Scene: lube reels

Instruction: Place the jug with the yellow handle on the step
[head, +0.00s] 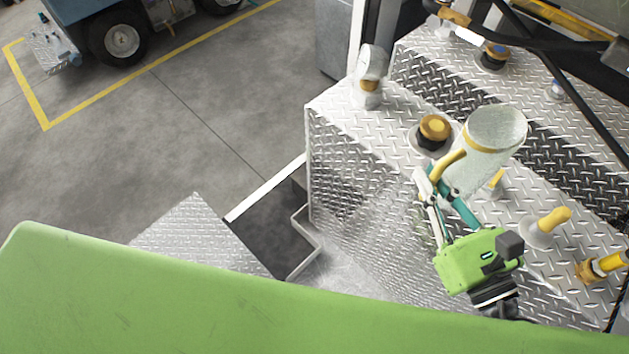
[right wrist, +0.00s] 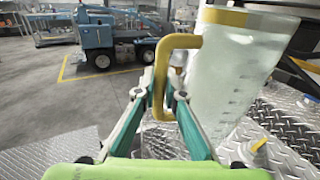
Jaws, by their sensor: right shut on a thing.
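The jug (head: 492,138) is a translucent white measuring jug with a yellow handle (head: 450,166) and a yellow band near its rim. My right gripper (head: 428,180) is shut on the handle, and the jug is tilted in the head view, over the diamond-plate deck (head: 345,160). In the right wrist view the handle (right wrist: 158,85) is between the two fingers and the jug body (right wrist: 232,85) is to their right. A lower diamond-plate surface (head: 195,232) that looks like a step shows at the lower left, partly hidden. My left gripper is not in view.
Around the jug on the deck are an orange-brown cap (head: 435,128), a yellow spout (head: 553,220), a yellow-and-brass fitting (head: 600,265) and a white container (head: 368,80). Black hoses cross the upper right. Concrete floor (head: 190,110) lies open at left, with a vehicle (head: 115,35) beyond.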

